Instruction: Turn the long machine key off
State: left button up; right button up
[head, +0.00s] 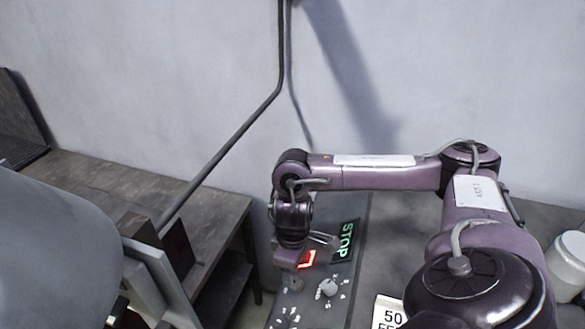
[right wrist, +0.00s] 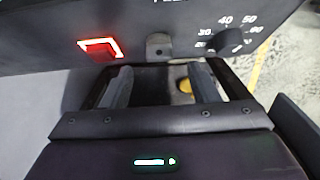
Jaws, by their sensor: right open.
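A dark control panel (head: 315,308) stands below my right gripper (head: 291,257) in the head view. In the right wrist view, a small grey tab with a hole (right wrist: 158,45), which looks like the key, sits on the panel between a red-lit square button (right wrist: 100,48) and a dial knob (right wrist: 226,43). My right gripper (right wrist: 160,72) is open, its two fingers spread on either side of the line to the tab. The tab is just beyond the fingertips; I cannot tell whether anything touches. My left gripper is not in view.
A green-lit STOP sign (head: 345,241) and a grey knob (head: 327,287) are on the panel, close to the gripper. A dark bench (head: 110,195) stands at left, with a bent pipe (head: 235,135) before the wall. A white canister (head: 568,262) is at right.

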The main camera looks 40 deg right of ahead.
aim_at(295, 283)
notch_tip(295, 283, down, 2)
jog(key=shift+d+f, duration=0.1)
jog(key=shift+f, duration=1)
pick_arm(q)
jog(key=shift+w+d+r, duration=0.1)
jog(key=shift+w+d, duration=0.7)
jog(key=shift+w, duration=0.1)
pick_arm(e)
jog(key=shift+f, duration=0.4)
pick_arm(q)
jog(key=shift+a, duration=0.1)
pick_arm(e)
jog(key=c, duration=1)
